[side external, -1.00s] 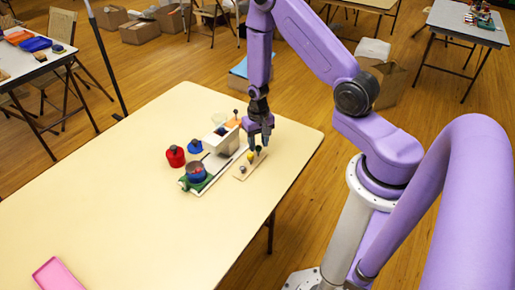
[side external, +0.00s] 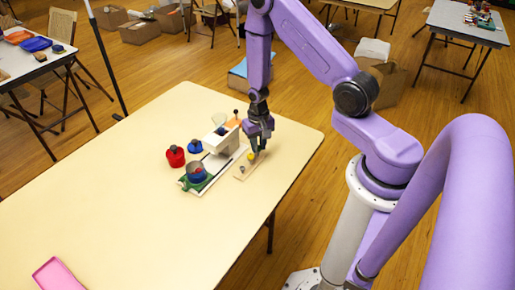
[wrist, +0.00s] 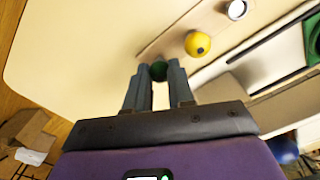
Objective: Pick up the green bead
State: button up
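The green bead (wrist: 158,70) shows in the wrist view between my fingertips, partly covered by them. My gripper (wrist: 159,74) has a finger close against each side of it, with a gap about as wide as the bead. In the side external view my gripper (side external: 257,150) points down at the far end of a small wooden board (side external: 240,177). The green bead is hidden there. I cannot tell whether the bead is clear of the board.
A yellow bead (wrist: 197,43) and a silvery bead (wrist: 236,9) lie on the same board. Beside it stand a white device (side external: 221,140) on a rail, a blue-and-red pot (side external: 196,172), a red pot (side external: 175,156) and a blue piece (side external: 194,147). A pink tray (side external: 58,275) lies at the near left.

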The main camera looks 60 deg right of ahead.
jog(key=shift+r, duration=0.1)
jog(key=shift+r, duration=3.65)
